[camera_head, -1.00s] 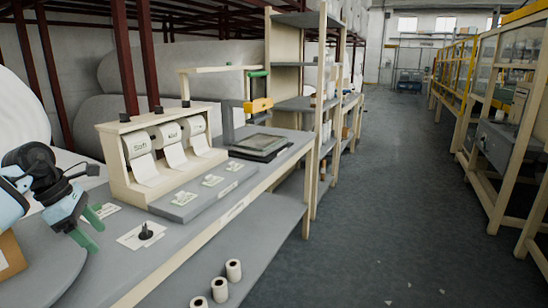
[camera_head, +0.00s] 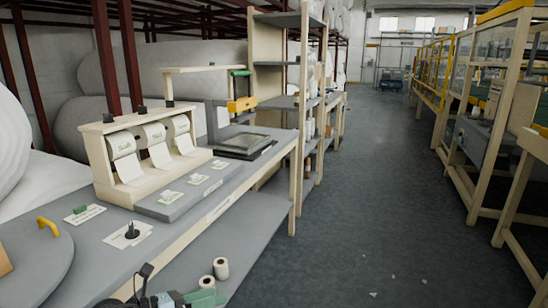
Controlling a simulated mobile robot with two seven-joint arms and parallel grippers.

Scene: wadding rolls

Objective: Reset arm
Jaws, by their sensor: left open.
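My left gripper (camera_head: 196,298) shows at the bottom edge of the head view, left of centre, partly cut off by the frame. Its green fingertips are open, and I see nothing held between them. It is just in front of the white rolls (camera_head: 221,268) on the lower shelf and partly overlaps them in the picture. Whether it touches them I cannot tell. My right gripper is not in view.
The grey workbench (camera_head: 165,238) bears a roll dispenser (camera_head: 145,160), a small black knob-like part (camera_head: 132,231), a green piece (camera_head: 80,209) and a round plate with a yellow handle (camera_head: 47,226). The lower shelf (camera_head: 240,230) is mostly bare. The aisle floor (camera_head: 370,200) on the right is largely clear.

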